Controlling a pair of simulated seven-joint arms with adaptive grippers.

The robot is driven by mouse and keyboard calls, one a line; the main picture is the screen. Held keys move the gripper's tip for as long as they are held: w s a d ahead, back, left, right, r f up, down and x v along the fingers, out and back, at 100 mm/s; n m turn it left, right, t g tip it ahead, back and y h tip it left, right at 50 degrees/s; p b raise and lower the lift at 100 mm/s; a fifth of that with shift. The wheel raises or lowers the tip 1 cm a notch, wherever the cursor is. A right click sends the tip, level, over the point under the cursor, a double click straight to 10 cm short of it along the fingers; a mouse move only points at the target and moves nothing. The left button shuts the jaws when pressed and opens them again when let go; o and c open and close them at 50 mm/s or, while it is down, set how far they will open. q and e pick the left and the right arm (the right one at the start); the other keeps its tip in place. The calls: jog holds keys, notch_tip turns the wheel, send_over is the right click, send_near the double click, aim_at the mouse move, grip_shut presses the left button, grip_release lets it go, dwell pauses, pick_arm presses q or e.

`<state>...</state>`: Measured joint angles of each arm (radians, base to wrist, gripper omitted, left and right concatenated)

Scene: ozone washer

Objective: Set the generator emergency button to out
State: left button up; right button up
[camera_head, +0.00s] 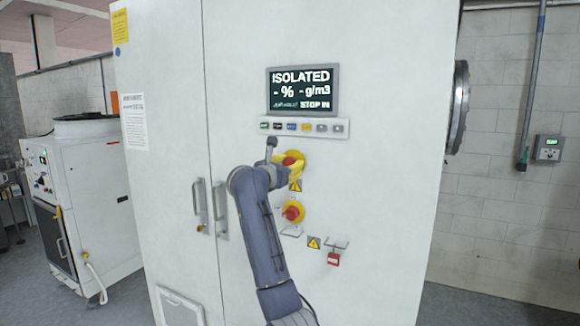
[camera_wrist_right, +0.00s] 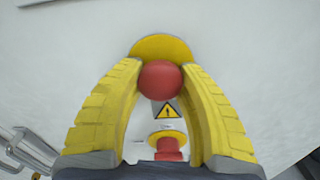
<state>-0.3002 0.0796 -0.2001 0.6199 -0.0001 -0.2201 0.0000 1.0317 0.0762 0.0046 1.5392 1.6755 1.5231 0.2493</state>
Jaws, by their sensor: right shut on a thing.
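The emergency button is a red mushroom head on a yellow round base (camera_head: 298,157), on the white cabinet's front below the screen. In the right wrist view the red head (camera_wrist_right: 160,80) sits between my yellow fingertips, with its yellow base (camera_wrist_right: 160,47) behind. My right gripper (camera_head: 290,165) is shut on the red head; in the head view its fingers and wrist partly cover the button. The screen (camera_head: 303,91) reads "ISOLATED", "- %", "- g/m3" and "STOP IN". My left gripper is not in view.
A red and yellow switch (camera_head: 293,212) is below the button, with a warning label (camera_head: 295,186) between them. A row of small buttons (camera_head: 303,127) lies under the screen. A red tag (camera_head: 334,259) is lower right. Door handles (camera_head: 221,207) stick out at left.

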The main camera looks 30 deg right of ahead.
grip_shut()
jog(key=shift+a, duration=0.1)
jog(key=shift+s+a, duration=0.3)
jog(key=shift+a, duration=0.1)
jog(key=o, duration=0.9)
grip_release()
jog(key=shift+v, duration=6.05)
